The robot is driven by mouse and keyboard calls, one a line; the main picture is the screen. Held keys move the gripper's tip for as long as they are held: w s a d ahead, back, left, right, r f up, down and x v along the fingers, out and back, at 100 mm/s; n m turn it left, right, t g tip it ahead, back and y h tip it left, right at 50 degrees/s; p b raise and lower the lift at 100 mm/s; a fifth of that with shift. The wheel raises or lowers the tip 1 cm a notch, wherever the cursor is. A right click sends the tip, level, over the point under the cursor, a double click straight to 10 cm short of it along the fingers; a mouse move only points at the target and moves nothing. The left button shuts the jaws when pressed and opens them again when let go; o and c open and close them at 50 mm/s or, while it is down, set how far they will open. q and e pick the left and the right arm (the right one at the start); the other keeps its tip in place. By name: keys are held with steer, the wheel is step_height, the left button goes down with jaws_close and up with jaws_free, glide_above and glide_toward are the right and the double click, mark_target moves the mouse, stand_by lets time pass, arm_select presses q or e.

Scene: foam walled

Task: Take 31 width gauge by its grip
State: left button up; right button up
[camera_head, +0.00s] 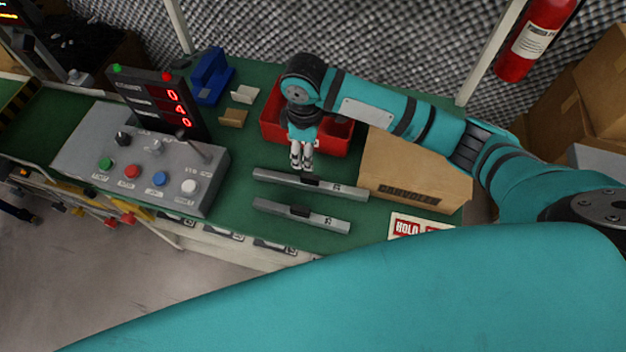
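Two long grey bar gauges lie roughly parallel on the green bench top. The rear gauge (270,177) and the front gauge (275,208) each have a black grip at mid-length. Each has a small dark marking toward its right end, too small to read surely, so I cannot tell which is 31. My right gripper (301,166) comes in from the right and points down, just behind or above the rear gauge's grip. Its two fingers look close together, with nothing visible between them. Whether it touches the grip is unclear. My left gripper is out of view.
A red bin (335,140) is behind my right gripper. A cardboard box (415,175) stands to the right, with a red-and-white HOLD sign (408,227) before it. A grey button panel (145,165) and a red-digit display (160,100) stand left.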

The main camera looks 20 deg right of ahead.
glide_above(310, 176)
steer(key=f, duration=0.2)
steer(key=w+f, duration=0.1)
steer(key=f, duration=0.1)
steer(key=shift+a, duration=0.15)
step_height(310, 176, down, 3)
steer(key=shift+r, duration=0.1)
steer(key=shift+s+f, duration=0.1)
steer(key=shift+f, duration=0.15)
steer(key=f, duration=0.2)
steer(key=s+f, duration=0.1)
steer(key=f, duration=0.1)
steer(key=shift+f, duration=0.45)
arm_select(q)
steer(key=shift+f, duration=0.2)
arm_select(e)
steer(key=shift+c, duration=0.4)
jaws_close()
